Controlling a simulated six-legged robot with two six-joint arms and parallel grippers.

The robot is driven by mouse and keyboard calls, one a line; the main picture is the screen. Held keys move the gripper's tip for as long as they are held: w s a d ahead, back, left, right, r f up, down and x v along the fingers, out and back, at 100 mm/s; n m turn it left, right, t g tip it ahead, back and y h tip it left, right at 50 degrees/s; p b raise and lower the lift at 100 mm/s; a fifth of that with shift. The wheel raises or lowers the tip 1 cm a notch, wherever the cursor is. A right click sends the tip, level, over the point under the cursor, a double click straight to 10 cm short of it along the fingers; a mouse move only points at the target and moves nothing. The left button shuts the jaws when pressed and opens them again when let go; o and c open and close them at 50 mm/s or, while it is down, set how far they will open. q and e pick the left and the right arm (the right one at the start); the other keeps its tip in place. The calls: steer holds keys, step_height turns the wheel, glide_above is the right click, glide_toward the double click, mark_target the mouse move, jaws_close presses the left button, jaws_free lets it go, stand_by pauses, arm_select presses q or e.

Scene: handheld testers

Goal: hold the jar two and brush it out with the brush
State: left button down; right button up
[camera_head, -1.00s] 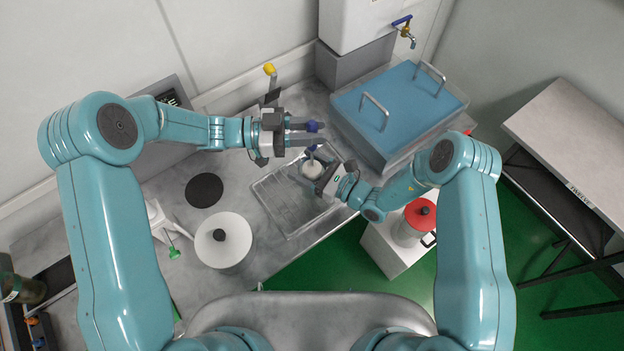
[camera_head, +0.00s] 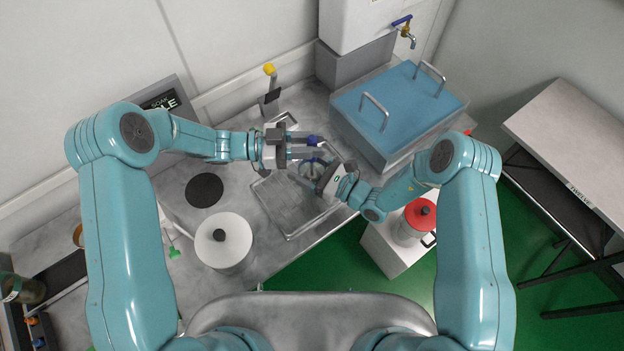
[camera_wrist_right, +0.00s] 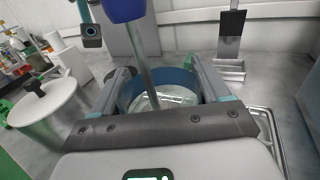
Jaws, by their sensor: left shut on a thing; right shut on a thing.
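My left gripper (camera_head: 308,146) is shut on the brush (camera_head: 313,140), which has a dark blue handle and a thin grey shaft. My right gripper (camera_head: 318,172) is shut around the clear jar (camera_head: 308,170) above the metal drain tray (camera_head: 290,212). In the right wrist view the jar (camera_wrist_right: 178,98) sits between both fingers with its open mouth showing. The brush shaft (camera_wrist_right: 146,75) runs down from the blue handle into the jar's mouth. The brush's head is hidden, and fingers cover much of the jar in the head view.
A blue-filled water bath (camera_head: 395,115) stands right of the tray. A white lidded pot (camera_head: 224,243) and a black disc (camera_head: 204,190) lie to the left. A red-lidded jug (camera_head: 418,218) stands on a white block at the right. A yellow-topped stand (camera_head: 269,85) is behind.

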mark_target(311, 137)
arm_select(q)
steer(key=shift+r, duration=0.1)
steer(key=shift+r, duration=2.45)
steer(key=shift+f, duration=2.55)
steer(key=shift+w, duration=0.3)
steer(key=shift+r, duration=0.6)
step_height(311, 137, up, 14)
